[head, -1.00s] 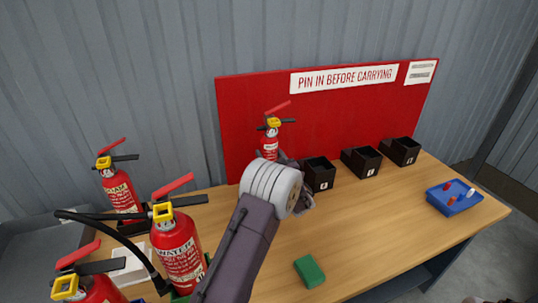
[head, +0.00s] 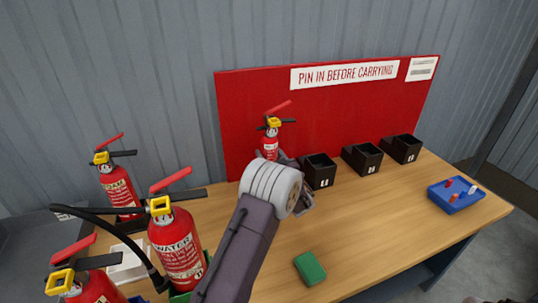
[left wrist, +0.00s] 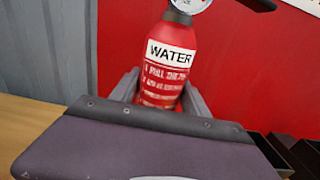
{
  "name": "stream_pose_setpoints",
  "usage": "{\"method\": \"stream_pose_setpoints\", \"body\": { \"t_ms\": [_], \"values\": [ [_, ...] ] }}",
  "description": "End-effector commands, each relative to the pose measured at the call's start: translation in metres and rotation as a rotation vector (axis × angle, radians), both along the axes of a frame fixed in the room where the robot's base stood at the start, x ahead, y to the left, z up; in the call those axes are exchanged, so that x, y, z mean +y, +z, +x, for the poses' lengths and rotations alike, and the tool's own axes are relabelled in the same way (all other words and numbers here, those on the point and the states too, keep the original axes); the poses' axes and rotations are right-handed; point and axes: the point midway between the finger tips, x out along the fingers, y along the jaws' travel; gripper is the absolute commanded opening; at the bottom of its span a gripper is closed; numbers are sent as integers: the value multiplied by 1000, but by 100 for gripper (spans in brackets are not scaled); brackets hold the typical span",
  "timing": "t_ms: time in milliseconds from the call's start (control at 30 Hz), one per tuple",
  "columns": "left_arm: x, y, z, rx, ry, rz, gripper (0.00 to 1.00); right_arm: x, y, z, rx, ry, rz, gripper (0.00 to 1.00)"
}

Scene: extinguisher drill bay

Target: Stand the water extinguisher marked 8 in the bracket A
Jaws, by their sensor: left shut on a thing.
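My left gripper (head: 281,158) is shut on a red extinguisher (head: 270,146) with a yellow pin piece and a black handle, near the red board. In the left wrist view the fingers clasp both sides of this extinguisher (left wrist: 167,80), labelled WATER. It looks about upright; its base is hidden by my arm, and I cannot read a number on it. Three black brackets stand in a row to its right: the nearest (head: 319,171), the middle one (head: 362,158) and the far one (head: 402,149). Their letters are too small to read surely. The right gripper is not in view.
A WATER extinguisher (head: 175,245), a FOAM one (head: 119,187) and another red one (head: 95,288) stand at the left. A green block (head: 310,269) lies at the front. A blue tray (head: 455,207) holds small pieces at the right. The middle of the table (head: 370,220) is clear.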

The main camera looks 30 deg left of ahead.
Motion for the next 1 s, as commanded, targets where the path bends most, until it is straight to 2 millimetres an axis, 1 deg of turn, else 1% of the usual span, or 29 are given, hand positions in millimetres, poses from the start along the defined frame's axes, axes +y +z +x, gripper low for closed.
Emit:
{"method": "stream_pose_setpoints", "body": {
  "t_ms": [33,333,367,400,433,467,667,700,767,867,1000],
  "values": [
    [0,4,0,-8,0,3,0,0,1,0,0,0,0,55],
    [0,4,0,-8,0,3,0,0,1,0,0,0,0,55],
    [0,4,0,-8,0,3,57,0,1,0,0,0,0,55],
    [0,4,0,-7,0,4,68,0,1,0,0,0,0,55],
    [0,4,0,-7,0,4,76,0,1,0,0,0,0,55],
    [0,4,0,-7,0,3,79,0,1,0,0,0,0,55],
    [0,2,0,-4,0,2,79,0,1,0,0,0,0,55],
    [0,-2,0,5,0,-3,79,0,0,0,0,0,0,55],
    [-1,-2,-1,5,-1,-3,79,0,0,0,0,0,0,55],
    [-11,-1,-8,3,-3,-2,79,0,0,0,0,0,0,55],
    [-35,0,-28,1,-5,0,79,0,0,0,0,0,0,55]
  ]
}}
